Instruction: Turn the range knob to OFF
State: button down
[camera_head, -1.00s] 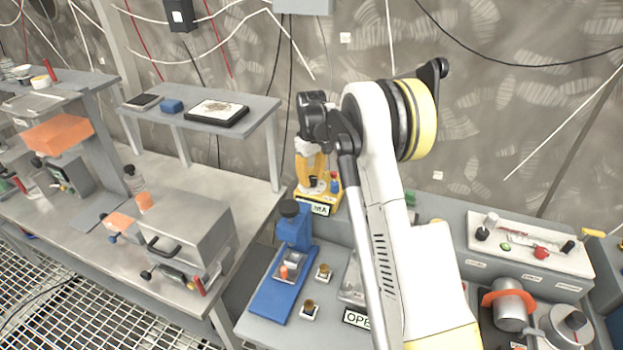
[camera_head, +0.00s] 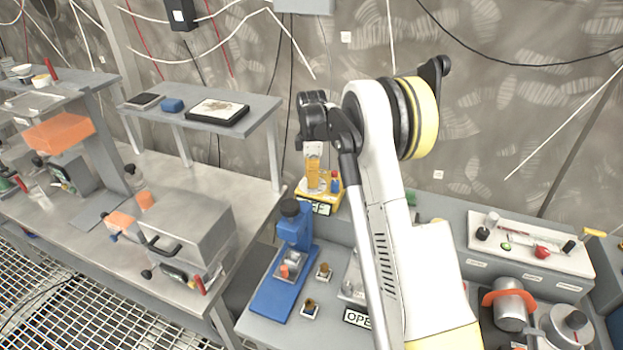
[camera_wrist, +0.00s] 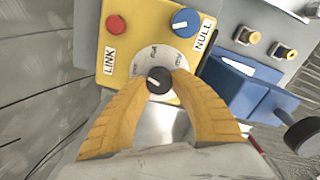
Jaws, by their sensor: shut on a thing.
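The range knob (camera_wrist: 158,80) is a small black knob on a round pale dial (camera_wrist: 150,58), on a yellow box (camera_wrist: 118,68) in the wrist view. The dial lettering is too small to read surely, so I cannot tell which setting the knob marks. My gripper (camera_wrist: 163,78) has its two yellow fingers closed around the knob, one on each side. In the head view the yellow box (camera_head: 331,201) stands against the wall, with my gripper (camera_head: 314,188) pointing down onto it. The knob is hidden there.
A blue device (camera_head: 283,285) stands in front of the box. A grey bench (camera_head: 155,165) is at left, and a panel (camera_head: 530,243) at right.

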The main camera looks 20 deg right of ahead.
jog(key=shift+s+n, duration=0.1)
jog(key=shift+n, duration=1.5)
jog(key=c, duration=1.1)
grip_release()
notch_tip(320, 180, up, 12)
